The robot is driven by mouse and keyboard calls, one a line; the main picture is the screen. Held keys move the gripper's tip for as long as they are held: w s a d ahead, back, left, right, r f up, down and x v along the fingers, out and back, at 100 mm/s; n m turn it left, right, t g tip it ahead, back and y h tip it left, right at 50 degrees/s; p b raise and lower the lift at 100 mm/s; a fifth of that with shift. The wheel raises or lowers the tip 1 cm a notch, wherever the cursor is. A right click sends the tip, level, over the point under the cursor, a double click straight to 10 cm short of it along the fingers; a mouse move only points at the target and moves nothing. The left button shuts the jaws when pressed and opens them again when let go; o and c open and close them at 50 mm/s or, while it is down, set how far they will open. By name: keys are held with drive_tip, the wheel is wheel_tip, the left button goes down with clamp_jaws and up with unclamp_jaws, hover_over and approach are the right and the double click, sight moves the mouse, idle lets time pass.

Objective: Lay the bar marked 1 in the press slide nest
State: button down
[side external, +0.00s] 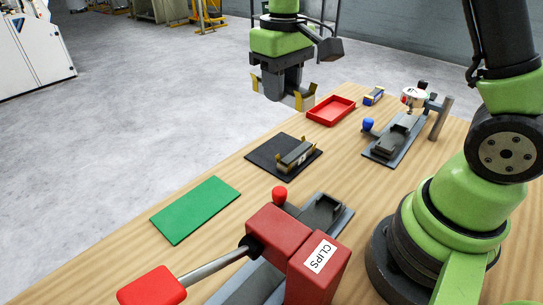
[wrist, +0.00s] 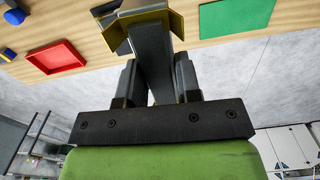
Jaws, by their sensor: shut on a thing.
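My gripper (side external: 284,92) is shut on a dark grey bar with yellow flared ends (wrist: 152,66), held high above the table's far left edge. No number on this bar is readable. A similar bar (side external: 294,153) with yellow ends and a small white label lies on the black mat (side external: 262,158); its number is too small to read surely. A red lever press marked CLIPS (side external: 287,239) stands in front, with a grey slide nest (side external: 325,210) and a red knob behind it. A second grey slide nest (side external: 391,141) with a blue knob sits at the back right; I see no bar in either.
A red tray (side external: 331,111), which looks empty, and a small blue-yellow object (side external: 373,96) stand at the back. A bare green mat (side external: 195,209) lies at the left. A grey post with a round white-red head (side external: 413,96) rises by the blue-knob slide. The wood between is clear.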

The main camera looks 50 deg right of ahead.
drive_tip(key=w+d+f+m, duration=0.4)
drive_tip(key=w+f+m, duration=0.15)
drive_tip(key=m, duration=1.15)
hover_over(272, 147)
wheel_tip(272, 147, down, 5)
drive_tip(key=shift+f, duration=0.15)
wheel_tip(272, 147, down, 10)
drive_tip(key=shift+r, duration=0.2)
drive_tip(key=shift+f, duration=0.1)
drive_tip(key=shift+f, duration=0.15)
drive_tip(key=c, duration=0.8)
unclamp_jaws()
